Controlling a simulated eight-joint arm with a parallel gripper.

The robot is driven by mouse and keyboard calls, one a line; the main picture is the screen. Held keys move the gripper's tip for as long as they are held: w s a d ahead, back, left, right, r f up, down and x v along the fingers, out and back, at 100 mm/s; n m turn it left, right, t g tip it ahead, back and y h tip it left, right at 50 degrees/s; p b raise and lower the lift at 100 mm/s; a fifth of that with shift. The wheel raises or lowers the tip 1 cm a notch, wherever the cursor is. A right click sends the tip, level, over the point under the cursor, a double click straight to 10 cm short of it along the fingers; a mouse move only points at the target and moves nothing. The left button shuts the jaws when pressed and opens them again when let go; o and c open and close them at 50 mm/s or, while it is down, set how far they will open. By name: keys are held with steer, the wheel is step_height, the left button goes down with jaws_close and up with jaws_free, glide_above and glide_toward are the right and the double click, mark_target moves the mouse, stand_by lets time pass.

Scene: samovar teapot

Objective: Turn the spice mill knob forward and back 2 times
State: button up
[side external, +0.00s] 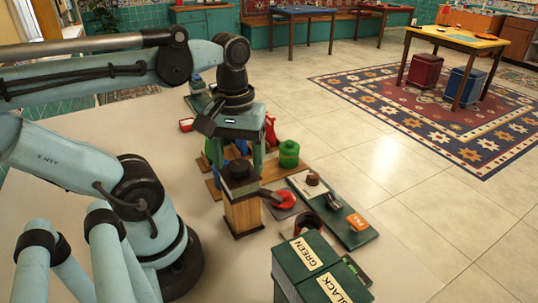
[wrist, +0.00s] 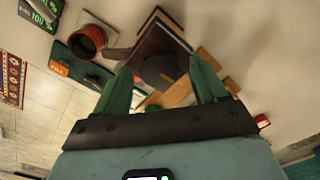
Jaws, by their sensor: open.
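The spice mill (side external: 242,212) is an upright wooden box with a dark top. Its dark rounded knob (side external: 239,170) is on top. In the wrist view the knob (wrist: 160,70) shows between and below the two green fingers, on the mill's dark brown top (wrist: 162,42). My gripper (side external: 238,152) points down just behind and above the mill in the side view. In the wrist view my gripper (wrist: 161,66) is open, with a finger to each side of the knob and nothing held. I cannot tell whether the fingertips reach knob height.
A green board (side external: 358,237), dark green boxes (side external: 305,258) and a green jar (side external: 289,153) are near. Wooden pieces lie behind the mill. The front-left tabletop (side external: 222,280) is bare.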

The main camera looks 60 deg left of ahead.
mark_target(239, 165)
steer(key=shift+r, duration=0.15)
step_height(239, 165, up, 12)
stand_by(0.5)
step_height(239, 165, down, 12)
steer(key=shift+f, duration=0.15)
stand_by(0.6)
steer(key=c, duration=1.1)
steer(key=shift+o, duration=0.2)
